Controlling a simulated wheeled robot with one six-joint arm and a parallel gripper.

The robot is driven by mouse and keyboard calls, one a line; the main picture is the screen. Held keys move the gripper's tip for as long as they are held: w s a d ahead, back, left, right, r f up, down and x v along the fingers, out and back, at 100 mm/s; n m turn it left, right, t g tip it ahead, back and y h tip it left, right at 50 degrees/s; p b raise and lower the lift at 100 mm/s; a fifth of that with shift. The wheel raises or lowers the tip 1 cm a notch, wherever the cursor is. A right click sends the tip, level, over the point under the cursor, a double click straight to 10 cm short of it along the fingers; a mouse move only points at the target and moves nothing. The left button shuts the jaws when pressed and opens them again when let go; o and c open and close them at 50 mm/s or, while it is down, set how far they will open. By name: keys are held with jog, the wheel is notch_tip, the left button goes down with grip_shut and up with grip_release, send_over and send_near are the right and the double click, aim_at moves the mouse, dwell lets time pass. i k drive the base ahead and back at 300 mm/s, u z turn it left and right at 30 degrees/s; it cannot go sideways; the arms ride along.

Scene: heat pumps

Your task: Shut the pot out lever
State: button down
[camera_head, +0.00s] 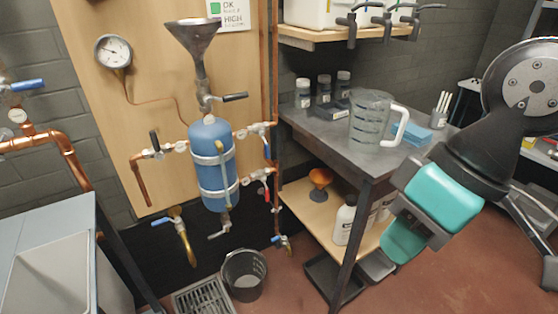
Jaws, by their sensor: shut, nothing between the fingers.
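A blue pot (212,165) with a funnel (193,38) above it is mounted on the wooden board. Several levers sit on its pipes: a black lever (235,97) below the funnel, a black one (154,141) on the left pipe, a blue one (267,150) and a red one (267,192) on the right, and a grey one (220,233) underneath. I cannot tell which is the pot out lever; no label is readable. My gripper (402,245), with teal parts, is shut and empty at the right, well apart from the pot and levers.
A workbench (325,140) with a clear jug (371,118) and bottles stands between my arm and the pot. A black bucket (244,274) and a floor grate (203,298) lie below the pot. A grey sink (48,270) is at the left.

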aim_at(262, 131)
jog(key=u, duration=0.3)
jog(key=i, duration=1.05)
